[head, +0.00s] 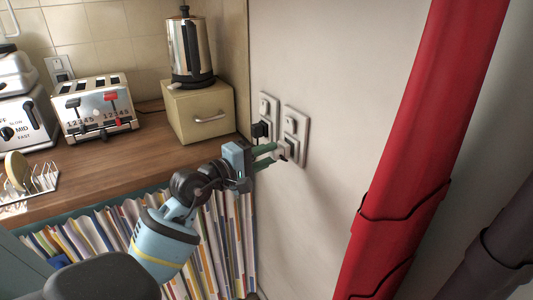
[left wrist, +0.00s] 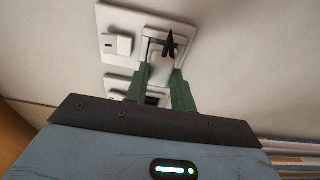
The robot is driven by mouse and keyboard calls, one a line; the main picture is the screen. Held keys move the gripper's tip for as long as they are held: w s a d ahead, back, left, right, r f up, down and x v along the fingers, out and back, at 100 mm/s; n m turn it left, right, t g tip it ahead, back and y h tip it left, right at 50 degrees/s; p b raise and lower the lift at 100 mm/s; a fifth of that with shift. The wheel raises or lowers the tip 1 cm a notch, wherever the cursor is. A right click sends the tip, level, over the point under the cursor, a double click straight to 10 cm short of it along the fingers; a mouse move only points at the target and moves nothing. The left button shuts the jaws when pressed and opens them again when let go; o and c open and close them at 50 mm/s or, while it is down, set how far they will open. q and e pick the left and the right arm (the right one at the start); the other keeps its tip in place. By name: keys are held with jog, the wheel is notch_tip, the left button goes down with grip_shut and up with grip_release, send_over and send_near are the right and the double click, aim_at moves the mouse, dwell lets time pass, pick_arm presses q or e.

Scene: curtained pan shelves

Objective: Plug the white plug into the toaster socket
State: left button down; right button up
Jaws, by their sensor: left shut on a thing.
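My left gripper (head: 268,155) reaches the wall from the left, its green fingers shut on the white plug (head: 282,150). The plug is at the right-hand wall socket (head: 302,128), over its lower part. In the left wrist view the white plug (left wrist: 161,68) lies between the fingertips (left wrist: 160,80), against the socket plate (left wrist: 115,18). I cannot tell how deep its pins sit. A black plug (head: 260,130) is at the left-hand wall socket (head: 264,103). The toaster (head: 98,105) stands on the counter at the left. My right gripper is not in view.
A kettle (head: 190,50) stands on a cream drawer box (head: 200,112) on the wooden counter (head: 130,155). Books (head: 215,225) fill the space below. A red column (head: 420,130) rises at the right. The wall between is clear.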

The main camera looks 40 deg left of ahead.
pick_arm(q)
jog(key=shift+w, duration=0.15)
jog(key=shift+w+d, duration=0.2)
jog(key=shift+w, duration=0.05)
jog(key=shift+w, duration=0.1)
dwell(0.4)
jog(key=shift+w+d, duration=0.1)
jog(key=shift+w, duration=0.1)
dwell(0.3)
